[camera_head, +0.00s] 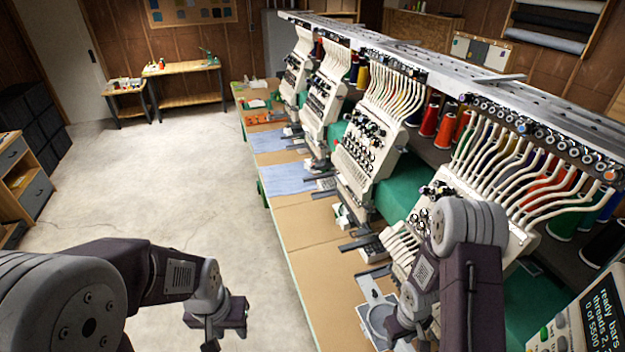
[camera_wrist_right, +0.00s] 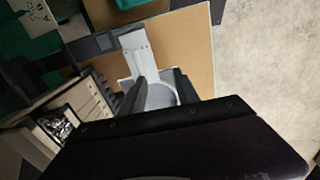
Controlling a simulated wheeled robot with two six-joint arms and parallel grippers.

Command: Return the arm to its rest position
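My right arm reaches over the near end of the sewing bench, beside the nearest embroidery machine head (camera_head: 440,225). In the right wrist view my right gripper (camera_wrist_right: 160,92) has its two dark fingers apart. A pale grey plate with a round ring (camera_wrist_right: 142,62) lies beyond and between the fingers; I cannot tell whether they touch it. The same grey plate (camera_head: 373,298) shows in the head view, partly hidden by my right wrist. My left gripper (camera_head: 213,335) hangs low over the concrete floor, left of the bench, its fingertips small and near the picture's lower edge.
The tan bench top (camera_head: 305,222) runs along a row of embroidery machines with thread cones. A control screen (camera_head: 605,315) stands at the lower right. The concrete floor (camera_head: 160,185) left of the bench is open. Wooden tables (camera_head: 180,68) stand at the back.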

